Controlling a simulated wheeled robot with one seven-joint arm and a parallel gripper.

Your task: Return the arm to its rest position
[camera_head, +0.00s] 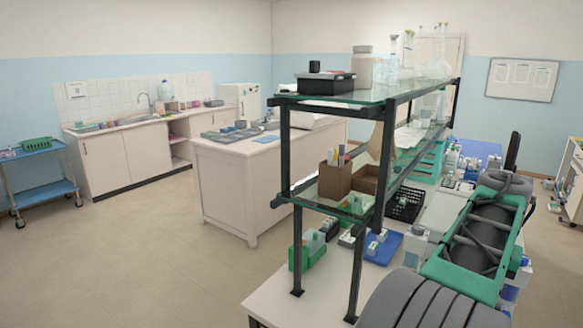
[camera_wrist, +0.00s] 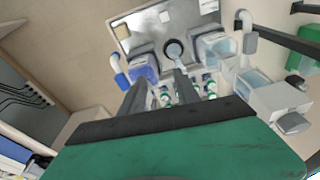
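My gripper (camera_wrist: 161,82) shows in the wrist view as two dark fingers in front of its green body. The fingers are apart, and I see nothing held between them. Small vials with green and white parts (camera_wrist: 166,96) show in the gap, seemingly beyond the fingers. Beyond the fingertips is a metal tray (camera_wrist: 124,36) with a round dark-topped item (camera_wrist: 173,47) near it. In the head view, my arm (camera_head: 490,235) reaches over the bench at the lower right; the gripper itself is not visible there.
A dark-framed glass shelf (camera_head: 360,100) bearing bottles and glassware stands left of my arm. Open floor (camera_head: 130,260) lies at the left.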

